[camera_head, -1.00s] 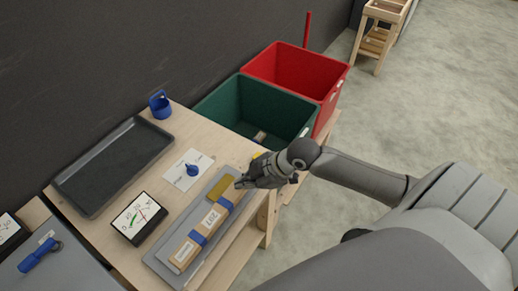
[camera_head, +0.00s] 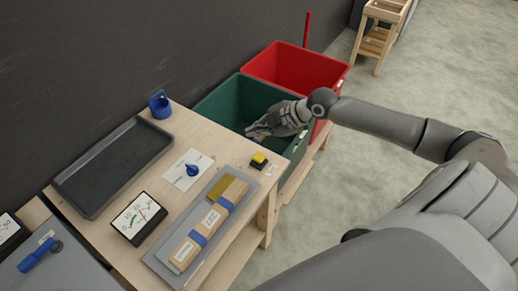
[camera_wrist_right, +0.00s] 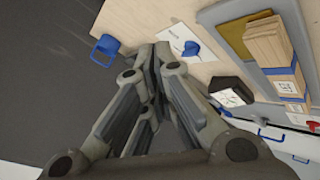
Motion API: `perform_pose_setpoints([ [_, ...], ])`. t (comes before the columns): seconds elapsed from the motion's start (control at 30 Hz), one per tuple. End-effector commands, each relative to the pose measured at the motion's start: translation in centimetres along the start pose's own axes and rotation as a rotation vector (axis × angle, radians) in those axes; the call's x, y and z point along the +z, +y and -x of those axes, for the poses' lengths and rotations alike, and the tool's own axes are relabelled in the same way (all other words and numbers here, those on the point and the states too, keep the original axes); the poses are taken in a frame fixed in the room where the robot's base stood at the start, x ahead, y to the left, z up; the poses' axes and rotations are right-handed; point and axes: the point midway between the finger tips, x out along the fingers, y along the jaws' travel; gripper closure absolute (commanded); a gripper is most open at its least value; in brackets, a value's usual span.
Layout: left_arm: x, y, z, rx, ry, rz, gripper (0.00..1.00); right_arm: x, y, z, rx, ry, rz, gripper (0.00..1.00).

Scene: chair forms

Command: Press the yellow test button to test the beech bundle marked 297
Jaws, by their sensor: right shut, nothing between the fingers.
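The beech bundle (camera_head: 210,222) with two blue bands lies on a grey plate (camera_head: 160,261) on the table; its label reads like 297. The yellow test button (camera_head: 259,160) sits on a dark base at the table's right edge, beyond the bundle's far end. My right gripper (camera_head: 250,131) is shut and empty, in front of the green bin and above and left of the button in the picture, not touching it. In the right wrist view the shut fingertips (camera_wrist_right: 153,48) show, with the bundle (camera_wrist_right: 268,48) to their right. My left gripper is out of view.

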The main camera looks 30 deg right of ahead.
Motion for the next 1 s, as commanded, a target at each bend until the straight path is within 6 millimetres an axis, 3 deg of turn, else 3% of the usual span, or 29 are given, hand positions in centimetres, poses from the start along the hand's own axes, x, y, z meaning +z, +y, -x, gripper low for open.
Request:
perform_pose_setpoints([
  [0.27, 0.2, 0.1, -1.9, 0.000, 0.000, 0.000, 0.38, 1.1, -1.2, -1.5, -0.001, 0.000, -0.001, 1.00],
  [0.6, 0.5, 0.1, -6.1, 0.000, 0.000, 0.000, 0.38, 3.4, -3.6, -4.7, -0.002, -0.001, 0.000, 1.00],
  [1.0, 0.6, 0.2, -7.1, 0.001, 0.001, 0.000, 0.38, 4.5, -4.5, -6.1, -0.001, 0.000, 0.000, 1.00],
])
